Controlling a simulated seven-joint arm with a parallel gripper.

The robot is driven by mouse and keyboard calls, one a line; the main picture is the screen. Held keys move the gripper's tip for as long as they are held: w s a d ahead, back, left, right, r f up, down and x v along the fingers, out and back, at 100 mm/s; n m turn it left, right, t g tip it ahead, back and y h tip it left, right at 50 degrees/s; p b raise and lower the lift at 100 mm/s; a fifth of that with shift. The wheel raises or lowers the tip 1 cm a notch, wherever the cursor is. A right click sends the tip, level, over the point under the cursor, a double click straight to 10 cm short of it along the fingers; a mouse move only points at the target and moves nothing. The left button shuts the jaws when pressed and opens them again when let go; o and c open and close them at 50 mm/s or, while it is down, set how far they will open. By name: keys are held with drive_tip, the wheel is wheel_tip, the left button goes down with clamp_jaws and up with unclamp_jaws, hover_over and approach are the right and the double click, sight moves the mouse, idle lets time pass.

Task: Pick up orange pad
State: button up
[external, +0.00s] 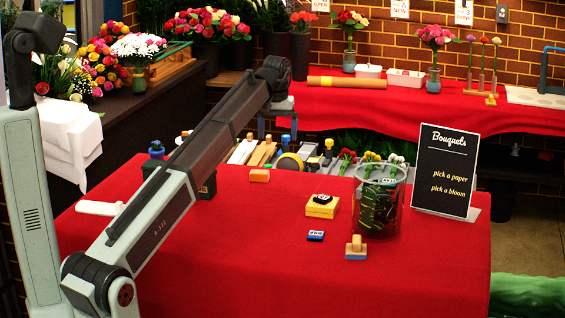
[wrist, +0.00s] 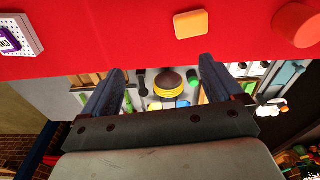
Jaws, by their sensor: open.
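An orange pad (external: 259,175), a small block with rounded corners, lies flat on the red cloth near the table's back edge. In the wrist view the orange pad (wrist: 191,24) is at the top, right of centre, with nothing on it. My gripper (external: 277,125) is open and empty, high above and beyond the table's back edge. In the wrist view its two dark blue fingers (wrist: 162,66) stand apart over the tools, and the pad is beyond the fingertips, not between them.
Several tools (wrist: 168,83) lie behind the table edge. The cloth's front is clear.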

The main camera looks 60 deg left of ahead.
drive_tip(key=h, duration=0.1)
hover_over(259, 170)
drive_tip(key=shift+n+g, duration=0.3)
drive_tip(key=shift+g, duration=0.1)
drive_tip(key=f, duration=0.7)
drive_tip(key=shift+s+d+f, duration=0.2)
drive_tip(key=shift+d+f, duration=0.2)
drive_tip(key=shift+w+a+f, duration=0.15)
drive_tip(key=shift+f, duration=1.4)
drive_tip(key=shift+w+a+f, duration=0.1)
drive_tip(key=shift+f, duration=1.4)
drive_tip(key=c, duration=1.1)
